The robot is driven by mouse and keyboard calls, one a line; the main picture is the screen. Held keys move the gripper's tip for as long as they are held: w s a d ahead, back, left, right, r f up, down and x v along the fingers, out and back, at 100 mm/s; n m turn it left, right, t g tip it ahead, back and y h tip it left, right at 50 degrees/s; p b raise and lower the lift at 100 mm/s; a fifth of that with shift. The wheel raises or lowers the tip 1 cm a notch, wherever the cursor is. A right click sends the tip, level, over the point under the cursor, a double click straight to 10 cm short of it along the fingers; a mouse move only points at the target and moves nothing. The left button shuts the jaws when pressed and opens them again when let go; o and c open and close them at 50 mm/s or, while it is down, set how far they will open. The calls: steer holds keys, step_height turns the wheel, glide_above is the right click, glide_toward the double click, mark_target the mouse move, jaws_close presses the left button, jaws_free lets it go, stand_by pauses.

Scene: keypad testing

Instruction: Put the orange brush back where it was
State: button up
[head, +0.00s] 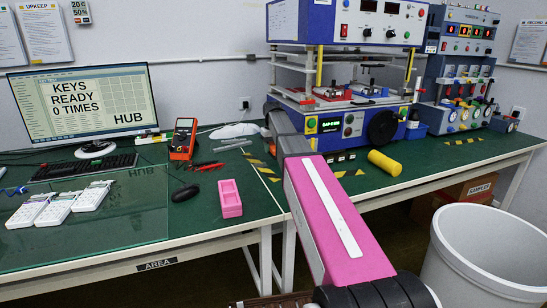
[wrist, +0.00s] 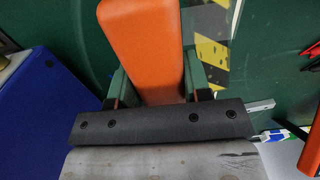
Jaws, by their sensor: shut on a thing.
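The orange brush (wrist: 143,50) fills the upper middle of the wrist view; only a smooth orange part of it shows. My gripper (wrist: 155,82) is shut on it, with one green finger on each side. The green worktop lies beyond it, and I cannot tell the height above it. In the head view my pink arm reaches over the bench toward the blue test machine (head: 350,120). My own arm hides the brush and the fingers there.
Yellow-black tape (wrist: 211,45) marks the bench beside the brush. A yellow cylinder (head: 384,163) lies right. A white bin (head: 485,255) stands in front.

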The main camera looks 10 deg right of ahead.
mark_target(274, 163)
steer(key=shift+w+d+f, duration=0.1)
steer(key=shift+d+f, duration=0.2)
steer(key=shift+d, duration=0.05)
steer(key=shift+f, duration=1.9)
steer(key=shift+f, duration=0.1)
steer(key=o, duration=1.1)
steer(key=shift+o, duration=0.2)
step_height(274, 163, up, 12)
steer(key=shift+r, duration=0.15)
